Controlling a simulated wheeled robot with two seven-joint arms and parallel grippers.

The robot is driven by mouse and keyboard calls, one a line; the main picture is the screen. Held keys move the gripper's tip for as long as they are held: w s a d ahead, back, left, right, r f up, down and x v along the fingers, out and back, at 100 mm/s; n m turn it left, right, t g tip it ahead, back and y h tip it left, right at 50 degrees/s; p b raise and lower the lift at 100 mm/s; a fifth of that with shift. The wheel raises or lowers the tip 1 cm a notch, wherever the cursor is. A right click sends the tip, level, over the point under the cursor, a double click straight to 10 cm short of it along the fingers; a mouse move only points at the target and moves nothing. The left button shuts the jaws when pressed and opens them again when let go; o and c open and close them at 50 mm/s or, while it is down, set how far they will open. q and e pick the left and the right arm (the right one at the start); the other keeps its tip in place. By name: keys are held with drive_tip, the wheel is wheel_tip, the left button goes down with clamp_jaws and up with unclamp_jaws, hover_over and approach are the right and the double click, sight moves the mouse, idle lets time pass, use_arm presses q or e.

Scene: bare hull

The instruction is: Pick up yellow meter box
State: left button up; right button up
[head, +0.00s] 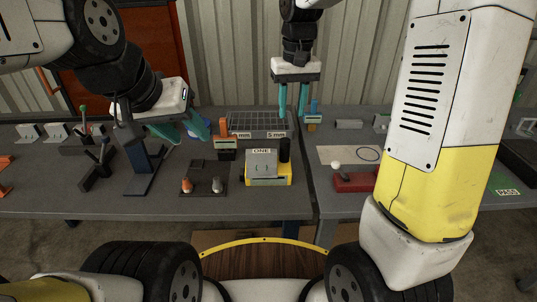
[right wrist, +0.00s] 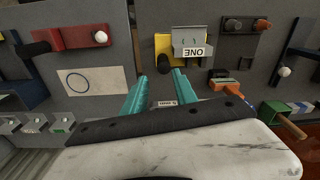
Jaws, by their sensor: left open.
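The yellow meter box (head: 286,174) sits on the grey table, near its front edge. It has a grey front plate marked ONE and a black cylinder at its right side. It also shows upside down in the right wrist view (right wrist: 163,48), beyond the fingertips. My right gripper (head: 292,112) is open and empty, with teal fingers pointing down behind and above the box. Its spread fingers also show in the right wrist view (right wrist: 160,80). My left gripper (head: 194,138) is open and empty, left of the box and apart from it.
A mesh tray (head: 258,122) lies behind the box. Bare tabletop lies front left.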

sight(285, 145)
drive_tip(key=shift+w+a+f+g, duration=0.3)
drive_tip(key=shift+w+a+f, duration=0.15)
drive_tip(key=shift+w+f, duration=0.25)
drive_tip(key=f, duration=1.2)
drive_tip(key=shift+w+a+f, duration=0.1)
drive_tip(key=shift+w+f, duration=0.05)
drive_tip(key=shift+w, duration=0.05)
clamp_jaws()
idle(0.5)
